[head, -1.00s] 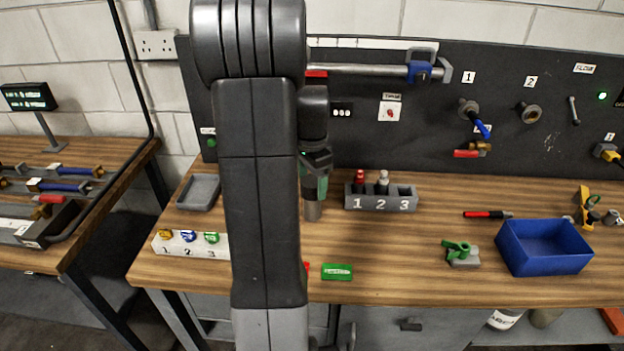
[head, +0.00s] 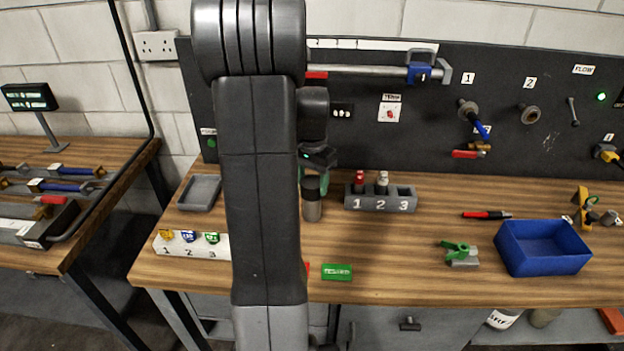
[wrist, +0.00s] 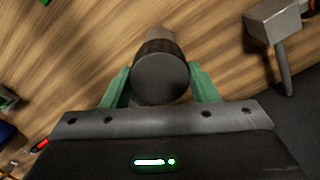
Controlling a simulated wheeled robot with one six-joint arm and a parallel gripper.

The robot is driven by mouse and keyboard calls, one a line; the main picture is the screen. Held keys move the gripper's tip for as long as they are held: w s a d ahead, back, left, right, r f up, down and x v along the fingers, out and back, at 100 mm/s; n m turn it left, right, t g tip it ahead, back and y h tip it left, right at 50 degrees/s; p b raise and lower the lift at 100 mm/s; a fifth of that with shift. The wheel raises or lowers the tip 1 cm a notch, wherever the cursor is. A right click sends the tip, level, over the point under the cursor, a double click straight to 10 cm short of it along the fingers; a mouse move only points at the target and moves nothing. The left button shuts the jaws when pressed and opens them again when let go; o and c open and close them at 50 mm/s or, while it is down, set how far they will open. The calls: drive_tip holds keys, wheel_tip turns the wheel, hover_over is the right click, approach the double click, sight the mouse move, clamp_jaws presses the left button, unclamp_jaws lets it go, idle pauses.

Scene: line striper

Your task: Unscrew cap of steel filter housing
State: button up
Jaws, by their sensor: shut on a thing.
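The steel filter housing (head: 312,211) stands upright on the wooden bench, just right of my arm in the head view. Its black cap (head: 312,186) is on top. In the wrist view the cap (wrist: 160,80) fills the space between the green fingers, and a little of the steel body (wrist: 160,34) shows beyond it. My gripper (wrist: 160,88) is shut on the cap from above. In the head view my gripper (head: 314,172) is partly hidden by my arm. I cannot tell whether the cap's thread is loose.
A grey numbered rack (head: 380,204) with two small bottles stands close to the right of the housing. A grey tray (head: 199,192) and a white numbered block (head: 190,245) lie left. A blue bin (head: 542,247) stands right.

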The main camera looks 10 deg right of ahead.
idle(0.3)
drive_tip(key=n, duration=0.4)
drive_tip(key=shift+n, duration=0.3)
drive_tip(key=shift+p, duration=0.3)
drive_tip(key=n, duration=0.3)
drive_tip(key=shift+n, duration=0.8)
drive_tip(key=n, duration=0.3)
drive_tip(key=shift+r+p, duration=0.1)
drive_tip(key=shift+p, duration=0.25)
drive_tip(key=shift+n, duration=0.8)
